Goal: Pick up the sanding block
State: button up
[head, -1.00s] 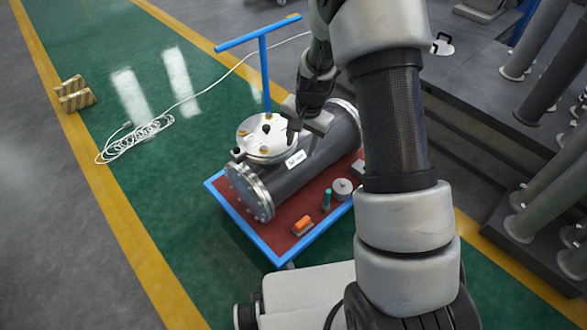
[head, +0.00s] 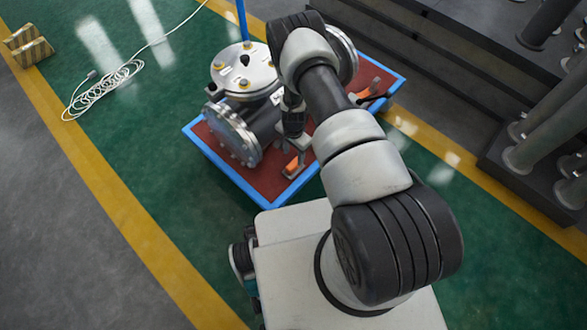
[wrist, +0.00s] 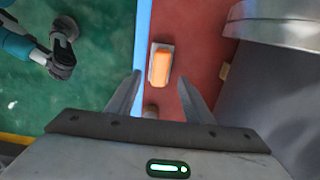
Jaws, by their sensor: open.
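The sanding block, an orange block on a pale grey base, lies on the red top of the cart near its blue edge. It shows in the head view (head: 292,166) and in the wrist view (wrist: 160,66). My gripper (wrist: 160,77) is open, and its two fingers point down towards the block, one to each side in the picture. I see no contact; the block appears to rest on the cart beyond the fingertips. In the head view my gripper (head: 293,150) partly covers the block.
The grey flanged shell (head: 232,135) stands on the blue-edged cart (head: 222,163) close beside the block. A small round thing (wrist: 150,109) shows low between the fingers. Another orange item (head: 375,85) lies at the far side. A white cable (head: 100,92) lies on the green floor.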

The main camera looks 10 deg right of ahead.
aim_at(294, 163)
notch_tip(294, 163, down, 8)
jog(key=b, duration=0.2)
jog(key=shift+w+f+b, duration=0.1)
jog(key=shift+f+b, duration=0.05)
jog(key=shift+b, duration=0.25)
grip_shut()
notch_tip(294, 163, up, 10)
jog(key=p, duration=0.3)
